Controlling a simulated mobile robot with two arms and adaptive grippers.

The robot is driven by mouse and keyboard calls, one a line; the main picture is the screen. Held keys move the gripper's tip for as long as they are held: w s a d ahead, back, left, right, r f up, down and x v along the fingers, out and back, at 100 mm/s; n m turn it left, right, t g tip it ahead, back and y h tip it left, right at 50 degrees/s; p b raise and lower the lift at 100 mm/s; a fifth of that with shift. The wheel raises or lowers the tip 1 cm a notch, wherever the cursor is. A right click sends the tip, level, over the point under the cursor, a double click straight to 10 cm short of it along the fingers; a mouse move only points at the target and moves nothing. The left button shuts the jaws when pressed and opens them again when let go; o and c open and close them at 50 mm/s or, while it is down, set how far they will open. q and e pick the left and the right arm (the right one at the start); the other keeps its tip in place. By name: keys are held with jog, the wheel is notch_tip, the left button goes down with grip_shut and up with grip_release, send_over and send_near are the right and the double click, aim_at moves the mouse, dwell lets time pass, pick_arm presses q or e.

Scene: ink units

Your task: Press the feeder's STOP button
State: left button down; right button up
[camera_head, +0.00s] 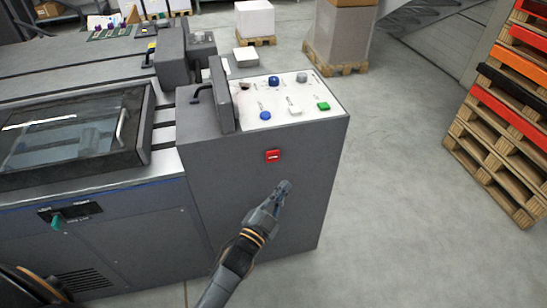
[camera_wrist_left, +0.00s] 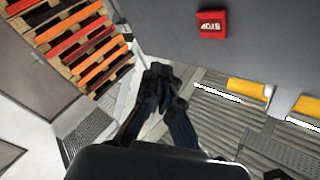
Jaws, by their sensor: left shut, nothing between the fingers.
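The STOP button (camera_head: 272,156) is a small red square on the front face of the grey feeder cabinet (camera_head: 210,165). In the left wrist view the STOP button (camera_wrist_left: 212,24) shows its white lettering near the top, right of centre. My left gripper (camera_head: 285,186) is shut and empty. In the head view it appears just below and a little right of the button, apart from it. In the left wrist view the left gripper (camera_wrist_left: 158,72) points at the scene left of and below the button. My right gripper is not in view.
The cabinet top carries a white panel (camera_head: 255,98) with blue, white and green buttons. A windowed machine cover (camera_head: 75,130) is at the left. Stacked colored pallets (camera_head: 500,110) stand at the right. The floor (camera_head: 395,190) between cabinet and pallets is clear.

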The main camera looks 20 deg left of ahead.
aim_at(278, 155)
pick_arm(q)
jog(key=w+a+b, duration=0.2)
jog(key=w+a, duration=0.2)
jog(key=w, duration=0.3)
jog(key=shift+a, duration=0.35)
dwell(1.2)
jog(key=shift+w+a, duration=0.25)
jog(key=shift+w, duration=0.05)
jog(key=shift+w+a, duration=0.25)
jog(key=shift+w, duration=0.1)
dwell(0.7)
dwell(0.3)
jog(key=shift+s+d, duration=0.5)
jog(key=shift+s, duration=0.25)
